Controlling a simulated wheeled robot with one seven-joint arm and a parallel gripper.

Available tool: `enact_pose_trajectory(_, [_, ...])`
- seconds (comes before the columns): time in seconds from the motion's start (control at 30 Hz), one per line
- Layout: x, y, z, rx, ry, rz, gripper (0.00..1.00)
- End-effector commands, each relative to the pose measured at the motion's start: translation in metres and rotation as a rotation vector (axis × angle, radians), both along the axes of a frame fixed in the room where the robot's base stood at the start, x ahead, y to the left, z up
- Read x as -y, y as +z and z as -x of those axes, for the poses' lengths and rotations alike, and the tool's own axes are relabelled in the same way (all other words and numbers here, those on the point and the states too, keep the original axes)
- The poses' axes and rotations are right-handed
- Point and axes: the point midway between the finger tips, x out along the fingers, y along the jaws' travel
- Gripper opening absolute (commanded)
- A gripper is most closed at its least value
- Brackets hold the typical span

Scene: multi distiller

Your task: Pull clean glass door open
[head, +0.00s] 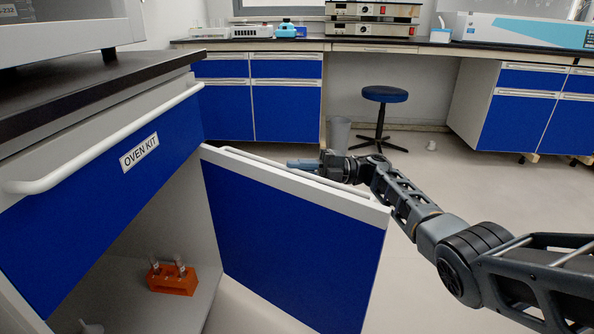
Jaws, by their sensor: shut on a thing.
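The blue cabinet door (295,240) with a white top edge stands swung well open under the drawer labelled OVEN KIT. I see its blue inner face. A light bar handle (258,160) runs along its far side, mostly hidden behind the top edge. My gripper (294,164) is at this handle on the far side of the door, shut on it. The fingertips are partly hidden by the door edge. No label reading clean glass shows on the door.
Inside the open cabinet an orange rack (173,279) holds vials. The OVEN KIT drawer (105,180) is shut, under a black worktop (80,92). A stool (383,95) and a grey bin (340,133) stand beyond. Floor right of the door is clear around my arm.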

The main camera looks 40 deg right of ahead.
Motion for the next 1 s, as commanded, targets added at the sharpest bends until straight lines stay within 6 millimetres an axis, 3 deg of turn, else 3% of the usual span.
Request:
enact_pose_trajectory(0.03, [-0.001,-0.001,-0.001,-0.002,-0.002,0.001,0.00])
enact_pose_trajectory(0.07, [-0.001,-0.001,-0.001,-0.002,-0.003,0.001,0.16])
enact_pose_trajectory(0.3, [-0.001,-0.001,-0.001,-0.001,-0.001,0.001,0.39])
enact_pose_trajectory(0.63, [0.005,-0.001,0.002,-0.001,-0.002,0.001,0.39])
enact_pose_trajectory(1.0, [0.054,-0.009,0.027,-0.002,-0.003,0.001,0.39])
